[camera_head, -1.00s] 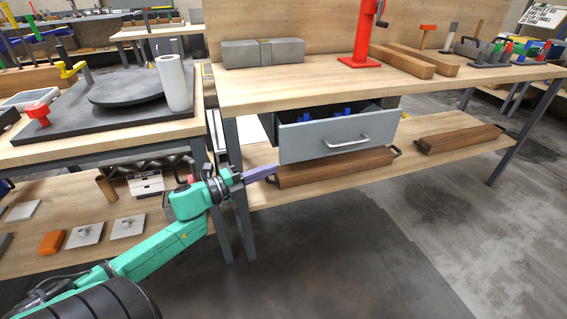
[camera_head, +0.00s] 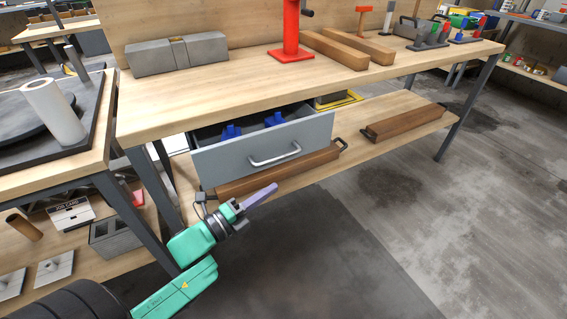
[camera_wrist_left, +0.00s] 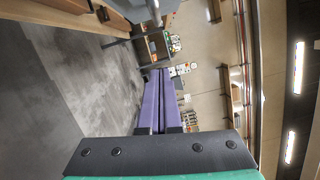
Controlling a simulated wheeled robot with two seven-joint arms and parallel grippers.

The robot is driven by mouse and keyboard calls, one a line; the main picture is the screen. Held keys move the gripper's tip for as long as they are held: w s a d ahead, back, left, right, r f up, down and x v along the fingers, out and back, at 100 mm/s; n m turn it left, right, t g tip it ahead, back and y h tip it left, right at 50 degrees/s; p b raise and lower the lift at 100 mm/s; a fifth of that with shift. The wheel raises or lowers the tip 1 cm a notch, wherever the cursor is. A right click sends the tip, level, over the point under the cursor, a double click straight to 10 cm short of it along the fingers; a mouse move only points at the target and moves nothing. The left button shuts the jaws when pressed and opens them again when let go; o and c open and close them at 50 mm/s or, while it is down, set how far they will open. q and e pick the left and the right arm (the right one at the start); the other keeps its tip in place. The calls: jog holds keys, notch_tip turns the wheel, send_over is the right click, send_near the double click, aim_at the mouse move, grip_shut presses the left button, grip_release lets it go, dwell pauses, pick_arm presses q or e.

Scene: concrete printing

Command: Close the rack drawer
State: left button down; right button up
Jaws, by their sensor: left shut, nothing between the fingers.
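The grey rack drawer (camera_head: 262,151) hangs under the workbench top and stands pulled open, with blue items (camera_head: 232,131) inside. Its front carries a light bar handle (camera_head: 274,155). My left gripper (camera_head: 262,194), with purple fingers, is shut and empty. In the head view it appears below and in front of the drawer front, apart from the handle. The left wrist view shows the purple fingers (camera_wrist_left: 161,100) closed together, with no drawer clearly in sight between or ahead of them. My right gripper is not in view.
The workbench top (camera_head: 230,88) holds a grey block (camera_head: 177,56), a red stand (camera_head: 290,38) and wooden beams (camera_head: 352,47). The lower shelf (camera_head: 385,118) bears wooden beams with black handles. Bench legs (camera_head: 133,215) stand left of my arm. The floor to the right is clear.

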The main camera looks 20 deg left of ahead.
aim_at(268, 149)
pick_arm(q)
jog(key=w+r, duration=0.1)
jog(key=w, duration=0.7)
jog(key=shift+w, duration=0.4)
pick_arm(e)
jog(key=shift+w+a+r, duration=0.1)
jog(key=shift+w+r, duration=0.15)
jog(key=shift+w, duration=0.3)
pick_arm(q)
jog(key=w+a+b, duration=0.1)
jog(key=a, duration=0.1)
jog(key=w+a+b, duration=0.3)
jog(key=w+a, duration=0.1)
jog(key=shift+w+a+f, duration=0.2)
jog(key=shift+w+a, duration=0.05)
jog(key=shift+a, duration=0.05)
jog(key=shift+a+r, duration=0.15)
jog(key=shift+r, duration=0.05)
jog(key=shift+w+r, duration=0.1)
jog(key=shift+r, duration=0.1)
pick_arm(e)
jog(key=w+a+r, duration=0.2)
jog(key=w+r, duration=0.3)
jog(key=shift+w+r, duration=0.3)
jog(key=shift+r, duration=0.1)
